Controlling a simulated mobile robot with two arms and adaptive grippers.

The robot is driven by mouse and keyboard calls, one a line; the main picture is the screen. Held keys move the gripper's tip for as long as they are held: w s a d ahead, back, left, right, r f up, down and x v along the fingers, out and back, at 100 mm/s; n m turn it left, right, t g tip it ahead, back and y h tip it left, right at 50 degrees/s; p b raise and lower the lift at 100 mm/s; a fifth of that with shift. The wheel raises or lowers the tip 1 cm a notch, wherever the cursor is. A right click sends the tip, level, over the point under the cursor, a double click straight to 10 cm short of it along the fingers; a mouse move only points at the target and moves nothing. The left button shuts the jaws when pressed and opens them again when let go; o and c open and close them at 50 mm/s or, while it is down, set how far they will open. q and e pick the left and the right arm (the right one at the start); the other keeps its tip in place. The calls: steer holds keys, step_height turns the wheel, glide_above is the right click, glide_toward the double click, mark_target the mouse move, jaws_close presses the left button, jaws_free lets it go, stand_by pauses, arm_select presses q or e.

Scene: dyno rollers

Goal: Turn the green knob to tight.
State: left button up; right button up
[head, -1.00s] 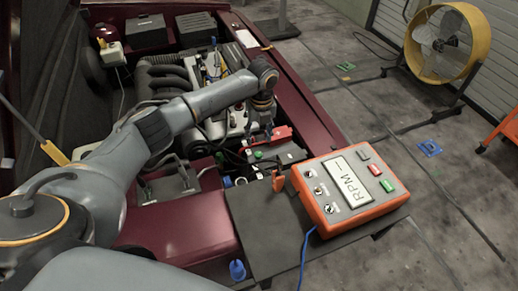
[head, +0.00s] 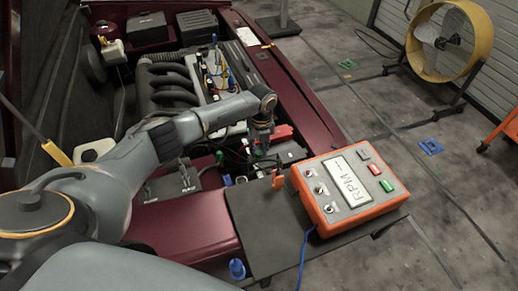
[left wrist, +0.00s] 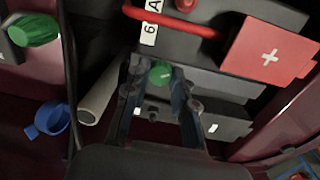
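A small round green knob (left wrist: 160,72) with a pale mark sits on the dark battery-like box in the left wrist view. My left gripper (left wrist: 158,82) is open, its two fingers on either side of this knob with gaps visible. In the head view my left gripper (head: 261,150) points down over the box, beside the red terminal cover (head: 282,132), and largely hides the knob. A second, larger green cap (left wrist: 34,30) lies at the upper left of the wrist view. My right gripper is not in view.
A red cover with a white cross (left wrist: 270,52) and a red cable (left wrist: 175,27) are close to the fingers. A blue ring-shaped cap (left wrist: 47,122) lies left. An orange RPM box (head: 345,190) stands on the front right tray. A yellow fan (head: 447,42) is farther back.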

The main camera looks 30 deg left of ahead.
arm_select(q)
jaws_close()
